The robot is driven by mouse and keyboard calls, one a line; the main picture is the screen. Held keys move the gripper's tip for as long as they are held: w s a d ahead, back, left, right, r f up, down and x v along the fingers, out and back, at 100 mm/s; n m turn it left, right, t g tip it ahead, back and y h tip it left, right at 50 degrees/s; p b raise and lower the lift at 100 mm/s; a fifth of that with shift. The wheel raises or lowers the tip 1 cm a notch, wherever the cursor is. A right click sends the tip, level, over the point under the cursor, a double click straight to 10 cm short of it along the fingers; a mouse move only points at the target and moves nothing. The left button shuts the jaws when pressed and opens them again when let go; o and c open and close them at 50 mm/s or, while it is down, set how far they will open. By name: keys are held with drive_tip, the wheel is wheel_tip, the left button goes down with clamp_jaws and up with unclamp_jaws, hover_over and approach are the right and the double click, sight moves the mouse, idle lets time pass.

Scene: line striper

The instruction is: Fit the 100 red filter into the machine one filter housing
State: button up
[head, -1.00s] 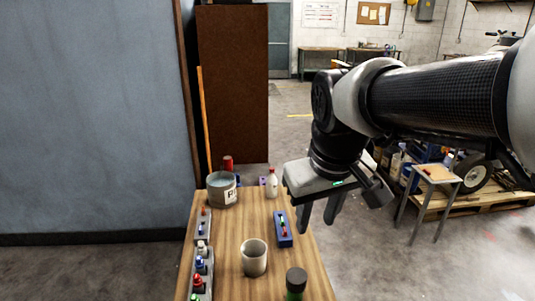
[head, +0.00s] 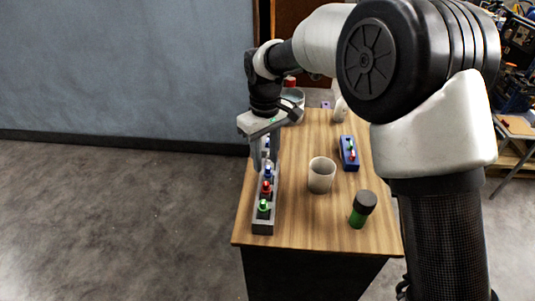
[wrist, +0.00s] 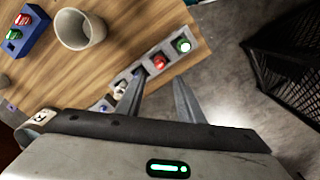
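A grey rack (head: 263,228) at the table's left edge holds a row of small coloured filters: a green one (head: 264,206), a red one (head: 266,188) and a blue one (head: 268,173), with a white one (wrist: 120,87) further along in the wrist view. A blue holder (head: 349,164) to the right carries a red and a green piece. No numbers are readable, so I cannot tell which is the 100 red filter or which is machine one. My gripper (head: 264,166) is over the far part of the rack. In the wrist view its fingers (wrist: 161,77) are apart with nothing visible between them.
A cream cup (head: 321,176) stands mid-table, and a dark-capped green bottle (head: 362,209) stands near the front right. A paint can (head: 293,97) and a white bottle (head: 340,110) are at the back. The table front between rack and green bottle is clear.

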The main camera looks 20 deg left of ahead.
sight(266, 183)
drive_tip(key=shift+f+b, duration=2.55)
drive_tip(key=shift+f, duration=1.8)
clamp_jaws()
